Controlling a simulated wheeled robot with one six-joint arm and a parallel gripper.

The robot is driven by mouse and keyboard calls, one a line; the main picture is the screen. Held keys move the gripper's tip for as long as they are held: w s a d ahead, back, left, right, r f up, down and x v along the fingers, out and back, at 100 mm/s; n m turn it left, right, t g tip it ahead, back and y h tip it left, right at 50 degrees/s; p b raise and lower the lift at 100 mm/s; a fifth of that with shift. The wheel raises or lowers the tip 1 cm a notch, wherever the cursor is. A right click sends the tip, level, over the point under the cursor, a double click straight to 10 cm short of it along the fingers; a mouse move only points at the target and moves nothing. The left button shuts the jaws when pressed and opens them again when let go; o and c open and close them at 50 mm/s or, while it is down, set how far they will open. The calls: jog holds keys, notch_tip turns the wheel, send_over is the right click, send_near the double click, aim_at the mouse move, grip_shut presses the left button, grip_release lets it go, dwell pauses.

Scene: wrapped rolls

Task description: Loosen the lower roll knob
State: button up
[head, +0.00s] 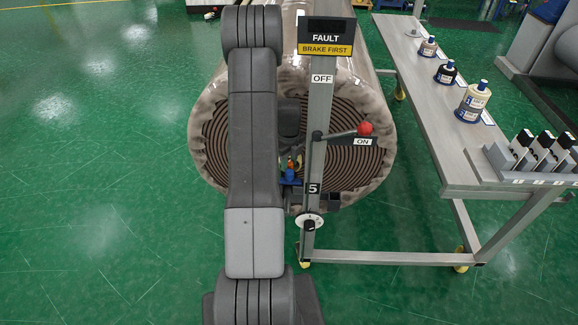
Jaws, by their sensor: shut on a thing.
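A large roll (376,108) in clear wrap faces me end-on, showing dark brown layers. A grey upright post (318,120) stands in front of it. A white dial with a black pointer (312,221) sits low on the post, under a "5" label. My arm reaches up and over, covering the roll's left part. My gripper (292,178) is small and partly hidden, low at the roll's middle beside the post, near small blue and orange parts. It is shut on what appears to be the lower roll knob; the post and arm hide the contact.
A lever with a red ball (365,129) sticks out right of the post, by an "ON" label; "OFF" is higher. A sign (326,38) reads "FAULT BRAKE FIRST". A grey bench (440,110) with bottles and a rack (525,165) stands right. Green floor is clear at left.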

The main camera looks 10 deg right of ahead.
aim_at(289, 162)
jog(key=shift+n, duration=0.4)
jog(key=o, duration=1)
jog(key=shift+r, duration=0.1)
notch_tip(289, 162, up, 14)
jog(key=shift+f+b, duration=0.2)
jog(key=shift+b, duration=1)
